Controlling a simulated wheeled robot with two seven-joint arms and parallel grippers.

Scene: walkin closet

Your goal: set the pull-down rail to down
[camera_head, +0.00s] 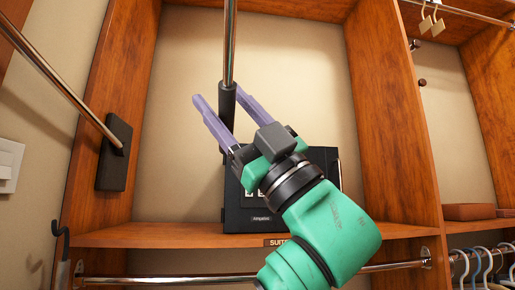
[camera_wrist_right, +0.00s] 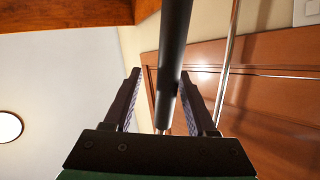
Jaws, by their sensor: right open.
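The pull-down rail shows in the head view as a chrome pull rod (camera_head: 230,45) hanging from above, ending in a black grip (camera_head: 227,101). A slanted chrome arm (camera_head: 62,84) at the left runs to a black side bracket (camera_head: 115,152). My right gripper (camera_head: 218,94) is open, with its purple fingers on either side of the black grip. In the right wrist view, the black grip (camera_wrist_right: 174,45) passes between the open fingers, with a visible gap at the left finger. The rail's crossbar is out of view. My left gripper is not in view.
A black box (camera_head: 240,212) stands on the wooden shelf (camera_head: 150,234) behind my right arm. A lower chrome hanging rail (camera_head: 170,281) runs below it. Wooden side panels (camera_head: 385,110) bound the bay. Hangers (camera_head: 485,265) hang at lower right.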

